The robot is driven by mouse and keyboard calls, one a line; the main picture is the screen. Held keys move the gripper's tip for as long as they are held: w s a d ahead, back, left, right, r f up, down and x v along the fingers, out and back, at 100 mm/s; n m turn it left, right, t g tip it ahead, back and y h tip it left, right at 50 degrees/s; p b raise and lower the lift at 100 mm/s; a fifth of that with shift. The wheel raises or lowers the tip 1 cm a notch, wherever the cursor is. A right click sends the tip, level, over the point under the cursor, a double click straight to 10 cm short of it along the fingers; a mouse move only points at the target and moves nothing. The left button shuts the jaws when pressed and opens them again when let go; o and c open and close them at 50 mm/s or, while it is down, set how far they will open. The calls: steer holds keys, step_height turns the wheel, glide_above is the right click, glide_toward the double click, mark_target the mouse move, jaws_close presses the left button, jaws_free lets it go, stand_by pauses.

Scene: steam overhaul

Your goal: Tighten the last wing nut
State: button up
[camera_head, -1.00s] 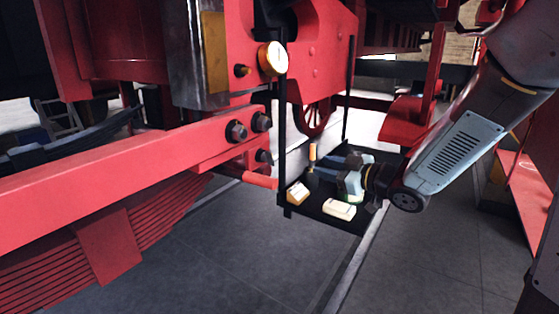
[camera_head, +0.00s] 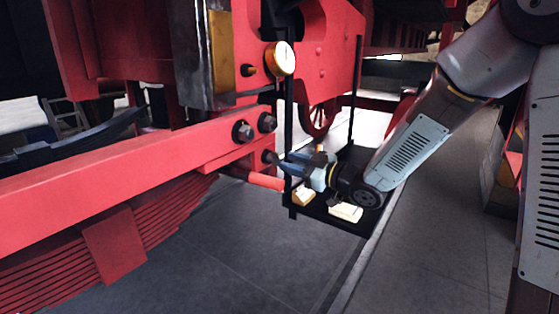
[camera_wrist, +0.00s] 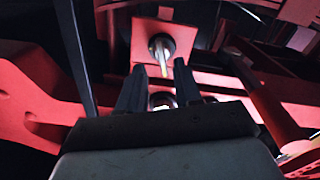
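My gripper (camera_head: 282,164) points left at a dark nut or bolt end (camera_head: 268,157) on the lower red bracket, very close to it; contact cannot be told. In the wrist view my gripper's two dark fingers (camera_wrist: 158,78) stand apart. A rounded metal piece (camera_wrist: 162,100) shows low between them, partly hidden by the gripper body. Beyond the fingertips a stud with a dark round collar (camera_wrist: 161,48) sits on a square red plate (camera_wrist: 178,38). No wing shape can be made out clearly.
Two dark bolts (camera_head: 243,131) (camera_head: 267,122) sit higher on the red beam (camera_head: 120,168). A round gauge (camera_head: 281,59) is above. A black hanging tray (camera_head: 335,222) with pale boxes (camera_head: 346,212) lies under my gripper, and its upright black posts (camera_head: 288,120) stand close by.

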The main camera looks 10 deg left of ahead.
mark_target(274, 157)
steer(key=shift+x, duration=1.8)
jaws_close()
